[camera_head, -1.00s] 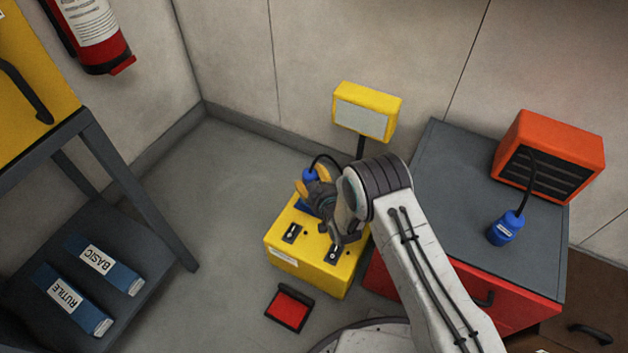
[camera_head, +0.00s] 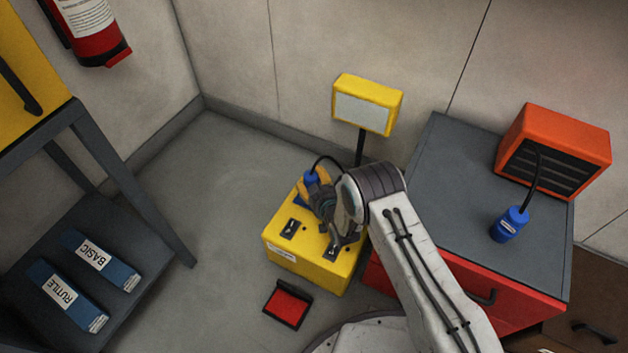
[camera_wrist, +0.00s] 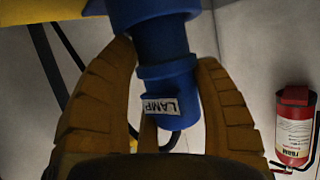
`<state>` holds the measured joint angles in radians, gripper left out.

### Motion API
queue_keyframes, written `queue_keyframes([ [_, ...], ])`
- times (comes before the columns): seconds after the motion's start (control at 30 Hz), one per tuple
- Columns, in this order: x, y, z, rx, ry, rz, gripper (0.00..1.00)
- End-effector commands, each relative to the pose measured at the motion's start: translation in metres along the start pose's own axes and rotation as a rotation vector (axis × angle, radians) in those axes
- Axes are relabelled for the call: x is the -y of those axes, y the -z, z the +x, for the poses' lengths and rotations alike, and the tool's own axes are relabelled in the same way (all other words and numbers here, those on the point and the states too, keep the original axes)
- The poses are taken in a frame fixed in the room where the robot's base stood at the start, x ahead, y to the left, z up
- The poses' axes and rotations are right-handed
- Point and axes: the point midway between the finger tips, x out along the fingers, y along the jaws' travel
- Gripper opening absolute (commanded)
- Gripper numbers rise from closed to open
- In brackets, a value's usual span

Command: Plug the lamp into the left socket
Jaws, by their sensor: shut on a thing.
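The yellow lamp (camera_head: 367,105) with a pale panel stands on a dark pole behind the yellow power box (camera_head: 308,268). My gripper (camera_head: 318,184) is over the box's back left part, shut on a blue plug (camera_head: 310,178) with a black cord. In the wrist view the plug (camera_wrist: 168,72) sits between both fingers and its label reads LAMP. Its far end meets a wider blue part (camera_wrist: 140,12), seemingly the left socket (camera_head: 300,199); how deep it sits I cannot tell. My gripper and arm hide the box's back right, and no second socket shows.
Black switches (camera_head: 292,228) are on the box top. A red pedal (camera_head: 288,304) lies on the floor in front. At right, an orange heater (camera_head: 553,150) and its blue plug (camera_head: 509,225) rest on a grey-topped cabinet (camera_head: 450,190). A shelf stands left; floor between is clear.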

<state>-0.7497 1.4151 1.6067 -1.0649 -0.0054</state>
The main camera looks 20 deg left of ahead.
Motion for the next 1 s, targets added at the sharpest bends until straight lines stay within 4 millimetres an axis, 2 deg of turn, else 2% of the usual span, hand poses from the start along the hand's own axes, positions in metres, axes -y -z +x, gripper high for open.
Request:
queue_keyframes([
  [0.33, 0.0, -0.01, 0.001, 0.013, 0.0, 0.002, 0.22],
  [1.0, 0.001, -0.014, -0.002, 0.021, 0.002, 0.002, 0.22],
])
